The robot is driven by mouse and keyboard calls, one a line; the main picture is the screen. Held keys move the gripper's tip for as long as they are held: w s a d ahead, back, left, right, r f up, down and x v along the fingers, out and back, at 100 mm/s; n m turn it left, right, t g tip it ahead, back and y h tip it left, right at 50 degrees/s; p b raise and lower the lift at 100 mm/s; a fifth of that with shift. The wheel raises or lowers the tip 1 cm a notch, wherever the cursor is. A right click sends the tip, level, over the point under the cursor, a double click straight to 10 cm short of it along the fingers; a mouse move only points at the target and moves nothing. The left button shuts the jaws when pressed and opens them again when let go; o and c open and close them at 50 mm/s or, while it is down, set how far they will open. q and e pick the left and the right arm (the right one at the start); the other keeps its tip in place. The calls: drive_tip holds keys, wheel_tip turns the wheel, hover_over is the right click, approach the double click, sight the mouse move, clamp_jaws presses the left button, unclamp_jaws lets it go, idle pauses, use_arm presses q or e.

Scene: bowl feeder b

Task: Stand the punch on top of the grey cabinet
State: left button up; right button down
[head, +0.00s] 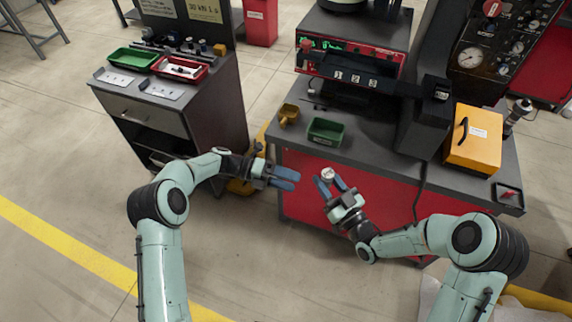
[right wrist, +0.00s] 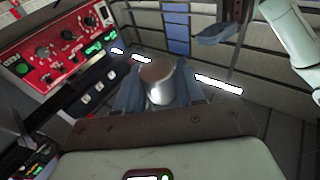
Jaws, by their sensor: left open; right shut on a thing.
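The punch (head: 327,174) is a small silvery metal cylinder with a round end facing up in the head view. It also shows in the right wrist view (right wrist: 158,85), between the blue fingers. My right gripper (head: 329,183) is shut on it, in front of the red-fronted machine bench. My left gripper (head: 297,180) is open and empty, just left of the punch, its fingers pointing right. The grey cabinet (head: 150,114) stands at the upper left, with a drawer and an open shelf below. Both grippers are apart from it. The punch's lower part is hidden by the fingers.
On the cabinet's top are a green tray (head: 131,57), a red tray (head: 183,71) and white label plates (head: 163,89). The bench (head: 300,134) holds a small green bin (head: 326,131), a yellow bin (head: 289,114) and an orange box (head: 474,140). Floor is clear before the cabinet.

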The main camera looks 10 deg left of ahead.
use_arm(q)
drive_tip(key=h, duration=0.1)
approach(329, 176)
wheel_tip(329, 176, down, 3)
drive_tip(key=w+a, duration=0.1)
drive_tip(key=w, duration=0.2)
drive_tip(key=shift+n+g, duration=0.4)
drive_tip(key=d, duration=0.3)
drive_tip(key=s+d, duration=0.1)
drive_tip(key=d, duration=0.3)
drive_tip(key=s+d+f, duration=0.1)
drive_tip(key=d, duration=0.3)
drive_tip(key=shift+d, duration=0.1)
drive_tip(key=c, duration=1.3)
use_arm(e)
drive_tip(key=c, duration=0.7)
unclamp_jaws()
drive_tip(key=shift+o, duration=0.5)
use_arm(q)
drive_tip(key=shift+r, duration=0.1)
